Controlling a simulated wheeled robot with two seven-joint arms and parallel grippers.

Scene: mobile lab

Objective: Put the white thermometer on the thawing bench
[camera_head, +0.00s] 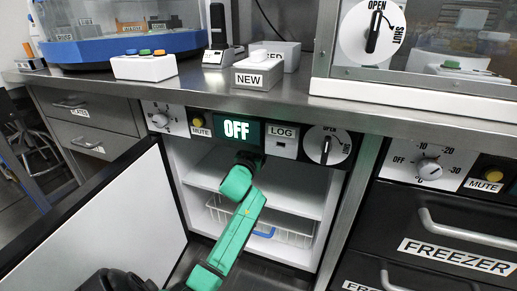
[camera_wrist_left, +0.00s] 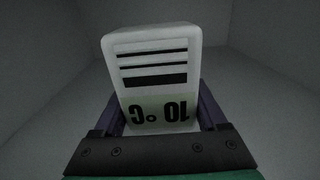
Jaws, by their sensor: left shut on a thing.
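The white thermometer (camera_wrist_left: 153,60) is a pale block with dark bars and an upside-down "10 °C" reading. In the left wrist view it stands between the two fingers of my left gripper (camera_wrist_left: 162,112), which is shut on it. In the head view my left arm reaches into the open white cabinet (camera_head: 302,190) under the counter. The gripper itself and the thermometer are hidden there behind the arm and the panel. No label that I can read names the thawing bench; a steel counter (camera_head: 215,92) runs above the cabinet. My right gripper is not in view.
The cabinet door (camera_head: 105,235) stands open at the left. Inside is a shelf with a wire basket (camera_head: 285,232) below. The counter holds a box marked "NEW" (camera_head: 259,80), a button box (camera_head: 145,67) and a blue-based bath (camera_head: 120,45). Freezer drawers (camera_head: 450,225) are at the right.

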